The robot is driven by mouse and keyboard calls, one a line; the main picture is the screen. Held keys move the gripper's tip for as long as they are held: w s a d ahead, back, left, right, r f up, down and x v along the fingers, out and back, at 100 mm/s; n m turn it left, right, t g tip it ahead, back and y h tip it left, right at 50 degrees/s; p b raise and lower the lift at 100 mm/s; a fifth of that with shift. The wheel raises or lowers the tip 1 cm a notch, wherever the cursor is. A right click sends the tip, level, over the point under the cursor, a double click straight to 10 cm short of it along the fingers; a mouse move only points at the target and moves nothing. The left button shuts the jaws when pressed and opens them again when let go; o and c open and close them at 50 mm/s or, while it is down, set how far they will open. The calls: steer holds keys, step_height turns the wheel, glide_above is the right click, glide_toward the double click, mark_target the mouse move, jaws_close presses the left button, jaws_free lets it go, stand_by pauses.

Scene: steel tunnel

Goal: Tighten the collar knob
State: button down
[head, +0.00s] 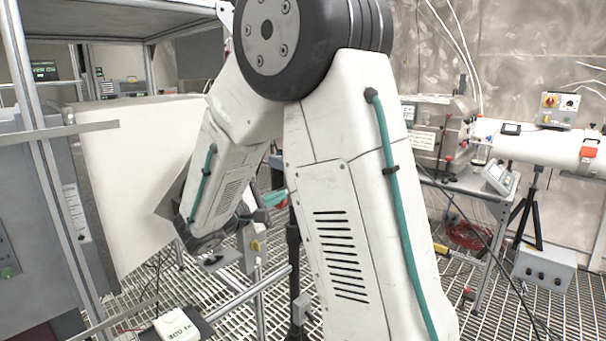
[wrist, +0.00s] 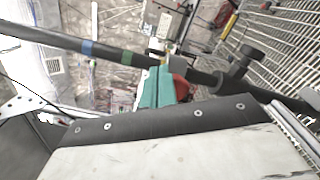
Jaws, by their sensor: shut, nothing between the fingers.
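A dark pole with a blue and a green band crosses the wrist view. A black collar (wrist: 220,82) sits around it, and a black knob (wrist: 249,53) sticks out from the collar. My gripper's teal fingers (wrist: 160,68) are shut and empty. They appear close to the pole, left of the collar and apart from the knob; whether they touch the pole I cannot tell. Teal also shows beside the pole in the head view (head: 275,198).
A red object (wrist: 181,88) shows beside the fingers, partly hidden. A large pale panel (head: 130,165) and metal frame stand left of my arm. A bench (head: 468,186) with equipment, a tripod (head: 528,210) and a grey box (head: 544,267) stand at the right. The floor is metal grating.

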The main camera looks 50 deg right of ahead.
steer(key=shift+w+f, duration=0.35)
steer(key=shift+f, duration=0.15)
stand_by(0.6)
steer(key=shift+s+f, duration=0.35)
steer(key=shift+f, duration=0.05)
stand_by(0.4)
steer(key=shift+s+f, duration=0.1)
steer(key=shift+f, duration=0.2)
stand_by(0.5)
steer(key=shift+s, duration=0.4)
steer(key=a, duration=0.6)
